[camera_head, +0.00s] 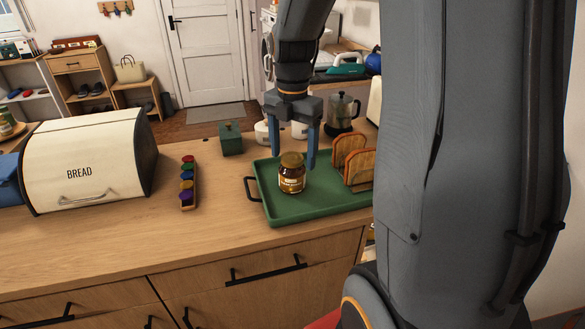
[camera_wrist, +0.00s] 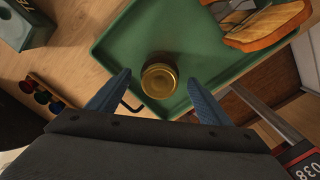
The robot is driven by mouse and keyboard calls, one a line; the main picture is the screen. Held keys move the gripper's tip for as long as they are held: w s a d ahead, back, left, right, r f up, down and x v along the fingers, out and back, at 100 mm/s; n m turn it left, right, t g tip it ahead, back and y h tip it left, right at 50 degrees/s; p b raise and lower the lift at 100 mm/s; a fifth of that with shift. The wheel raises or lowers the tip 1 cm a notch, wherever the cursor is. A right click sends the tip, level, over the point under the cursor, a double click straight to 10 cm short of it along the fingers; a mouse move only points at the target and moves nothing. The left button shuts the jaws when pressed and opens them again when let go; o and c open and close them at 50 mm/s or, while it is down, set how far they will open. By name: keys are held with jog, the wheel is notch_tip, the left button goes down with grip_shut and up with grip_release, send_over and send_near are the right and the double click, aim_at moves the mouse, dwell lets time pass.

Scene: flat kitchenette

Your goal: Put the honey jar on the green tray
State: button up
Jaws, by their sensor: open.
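The honey jar (camera_head: 291,178), with a gold lid and a pale label, stands upright on the green tray (camera_head: 303,208), toward its left part. In the wrist view the jar's gold lid (camera_wrist: 158,79) shows from above, with the green tray (camera_wrist: 128,48) around it. My gripper (camera_head: 293,158) is open and empty, with its blue fingers above the tray and a little behind the jar. In the wrist view the fingertips of my gripper (camera_wrist: 159,80) are spread to either side of the jar, apart from it.
A toast rack with bread slices (camera_head: 356,165) stands on the tray's right part. A bread box (camera_head: 85,160), a strip of coloured pods (camera_head: 187,182) and a green box (camera_head: 231,138) stand left of the tray. The front counter is clear.

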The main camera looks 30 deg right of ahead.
notch_tip(320, 180, up, 6)
jog(key=shift+f+b, duration=0.1)
jog(key=shift+b, duration=0.2)
dwell(0.4)
